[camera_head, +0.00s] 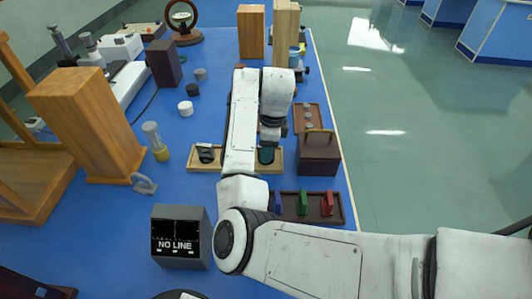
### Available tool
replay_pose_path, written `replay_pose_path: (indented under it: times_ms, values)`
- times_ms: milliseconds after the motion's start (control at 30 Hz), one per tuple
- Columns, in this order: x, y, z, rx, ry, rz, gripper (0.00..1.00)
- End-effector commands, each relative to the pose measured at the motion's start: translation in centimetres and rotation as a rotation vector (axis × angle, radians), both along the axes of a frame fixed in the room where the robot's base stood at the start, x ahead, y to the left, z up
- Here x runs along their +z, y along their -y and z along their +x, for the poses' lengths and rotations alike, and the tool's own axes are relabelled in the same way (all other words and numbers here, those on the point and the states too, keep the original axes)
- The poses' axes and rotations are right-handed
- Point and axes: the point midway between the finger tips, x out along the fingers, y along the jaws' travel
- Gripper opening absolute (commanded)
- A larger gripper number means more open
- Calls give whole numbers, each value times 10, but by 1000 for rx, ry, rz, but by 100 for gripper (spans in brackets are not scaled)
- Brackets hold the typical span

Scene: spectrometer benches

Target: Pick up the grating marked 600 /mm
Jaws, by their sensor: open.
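A light wooden tray (232,162) lies on the blue bench below my arm. A dark round-topped piece (206,153) stands in its left part. A dark green piece (266,156) stands in its right part, just under my gripper. These may be gratings, but no 600 /mm mark is readable on either. My gripper (269,143) points down over the right part of the tray, open. Its fingertips are small and partly hidden, so I cannot tell whether they stand around the green piece or above it. My arm hides the tray's middle.
A dark rack (335,209) with blue, green and red pieces lies in front of the tray. A brown box (319,160) with a handle stands close right of my gripper. A "NO LINE" display (180,238) and a wooden block (85,122) stand left.

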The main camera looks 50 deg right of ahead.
Motion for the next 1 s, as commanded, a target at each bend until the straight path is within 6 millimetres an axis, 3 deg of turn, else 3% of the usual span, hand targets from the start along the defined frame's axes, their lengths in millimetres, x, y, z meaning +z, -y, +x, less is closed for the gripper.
replay_pose_path:
  times_ms: [300, 767, 1000]
  values:
    - [-6, -1, 1, 1, 1, 0, 45]
    - [-6, -1, 1, 1, 1, -1, 1]
    - [-5, -1, 1, 1, 1, -1, 0]
